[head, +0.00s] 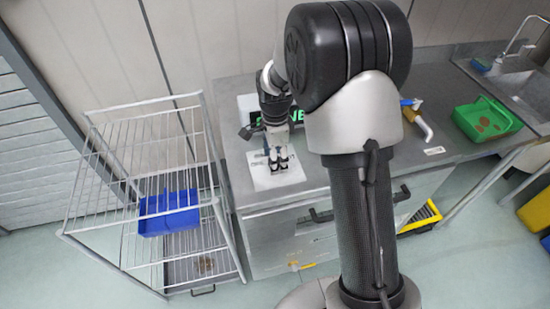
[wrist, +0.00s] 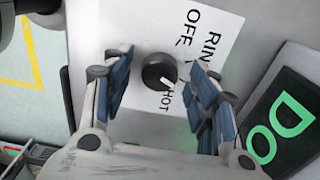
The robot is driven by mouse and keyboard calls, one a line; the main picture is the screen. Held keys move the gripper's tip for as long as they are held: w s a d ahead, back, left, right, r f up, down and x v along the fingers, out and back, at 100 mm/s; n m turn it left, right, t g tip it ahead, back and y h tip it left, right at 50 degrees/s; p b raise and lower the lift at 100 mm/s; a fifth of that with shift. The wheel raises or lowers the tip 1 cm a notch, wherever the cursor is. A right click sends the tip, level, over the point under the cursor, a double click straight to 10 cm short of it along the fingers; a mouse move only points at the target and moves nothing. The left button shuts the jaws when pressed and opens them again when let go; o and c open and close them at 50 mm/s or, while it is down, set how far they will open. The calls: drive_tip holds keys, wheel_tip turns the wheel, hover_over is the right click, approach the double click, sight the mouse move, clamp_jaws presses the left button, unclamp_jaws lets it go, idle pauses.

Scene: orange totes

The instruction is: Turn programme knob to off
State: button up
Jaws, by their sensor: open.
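The programme knob (wrist: 159,71) is round and black in the wrist view, with a white pointer mark toward the lower right, on the side of the word HOT. It sits on a white label panel (wrist: 215,32) with OFF at the upper right of the knob and a partly hidden RIN word beyond. The panel also shows in the head view (head: 262,182). My gripper (wrist: 160,62) is open, its blue-padded fingers on either side of the knob with gaps. In the head view my gripper (head: 277,164) is over the panel and hides the knob.
A dark display with green letters (wrist: 285,125) stands close beside the panel. A wire rack (head: 150,120) with a blue bin (head: 168,213) is left of the counter. A green tray (head: 487,120) and a sink (head: 525,95) are at the right.

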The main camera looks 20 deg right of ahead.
drive_tip(key=shift+c, duration=0.3)
drive_tip(key=c, duration=1)
drive_tip(key=shift+n, duration=0.3)
drive_tip(key=n+p, duration=0.2)
drive_tip(key=n, duration=0.1)
drive_tip(key=shift+r+n, duration=0.1)
drive_tip(key=shift+n, duration=0.2)
drive_tip(key=n+p, duration=0.2)
drive_tip(key=n, duration=0.2)
drive_tip(key=shift+n, duration=0.3)
drive_tip(key=n+p, duration=0.1)
drive_tip(key=n, duration=0.3)
drive_tip(key=shift+n, duration=0.3)
drive_tip(key=shift+n+p, duration=0.55)
drive_tip(key=shift+n, duration=1.65)
